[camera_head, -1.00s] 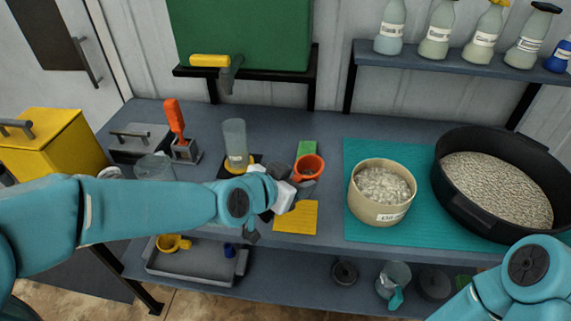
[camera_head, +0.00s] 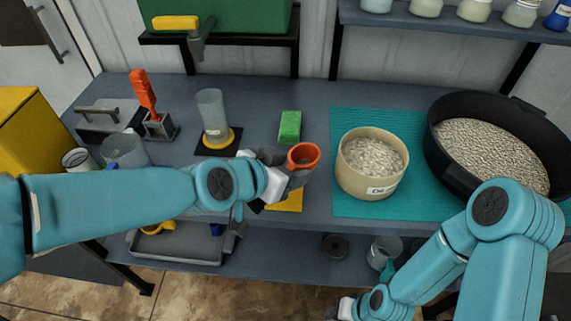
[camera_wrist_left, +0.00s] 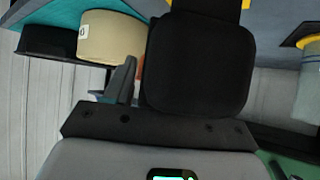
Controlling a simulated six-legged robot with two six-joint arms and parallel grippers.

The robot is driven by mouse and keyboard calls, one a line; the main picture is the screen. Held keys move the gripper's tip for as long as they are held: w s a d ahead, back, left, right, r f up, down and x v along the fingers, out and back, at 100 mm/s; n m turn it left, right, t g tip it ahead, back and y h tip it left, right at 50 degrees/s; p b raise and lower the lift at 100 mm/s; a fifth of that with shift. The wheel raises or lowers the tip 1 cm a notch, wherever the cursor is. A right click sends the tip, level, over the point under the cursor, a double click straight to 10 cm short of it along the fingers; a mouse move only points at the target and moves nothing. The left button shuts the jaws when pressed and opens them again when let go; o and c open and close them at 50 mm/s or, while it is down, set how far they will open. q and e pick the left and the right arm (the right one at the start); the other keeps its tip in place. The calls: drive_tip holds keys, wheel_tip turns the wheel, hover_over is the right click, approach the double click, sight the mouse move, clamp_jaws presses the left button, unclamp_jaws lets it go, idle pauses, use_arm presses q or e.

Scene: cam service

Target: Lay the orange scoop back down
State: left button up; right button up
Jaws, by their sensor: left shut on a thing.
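The orange scoop (camera_head: 303,156) is at my left gripper (camera_head: 286,166), over the bench in front of the green sponge. Its round orange bowl shows with the opening upward; its handle is hidden by the fingers. My left gripper is shut on it. In the left wrist view only a thin orange sliver (camera_wrist_left: 140,68) shows beside the dark gripper body. I cannot tell whether the scoop touches the bench. My right arm comes in at the lower right, and its gripper end (camera_head: 335,312) is mostly cut off at the bottom edge.
The green sponge (camera_head: 290,127) lies behind the scoop and a yellow cloth (camera_head: 292,201) in front. A beige tub (camera_head: 362,184) and a black pan (camera_head: 444,166) stand on the teal mat (camera_head: 417,202) to the right. A bottle (camera_head: 212,112) and an orange-handled tool (camera_head: 142,92) stand left.

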sight(287, 202)
use_arm(q)
drive_tip(key=shift+s+a, duration=0.15)
drive_tip(key=shift+w+f+b, duration=0.2)
drive_tip(key=shift+f+b, duration=0.3)
drive_tip(key=shift+s+f+b, duration=0.15)
drive_tip(key=shift+f+b, duration=0.55)
drive_tip(key=shift+b, duration=0.05)
wheel_tip(287, 202, down, 3)
drive_tip(key=shift+r+b, duration=0.15)
drive_tip(key=shift+b, duration=1.1)
drive_tip(key=shift+f+b, duration=0.4)
drive_tip(key=shift+f+b, duration=0.65)
drive_tip(key=shift+f, duration=0.05)
drive_tip(key=o, duration=1.3)
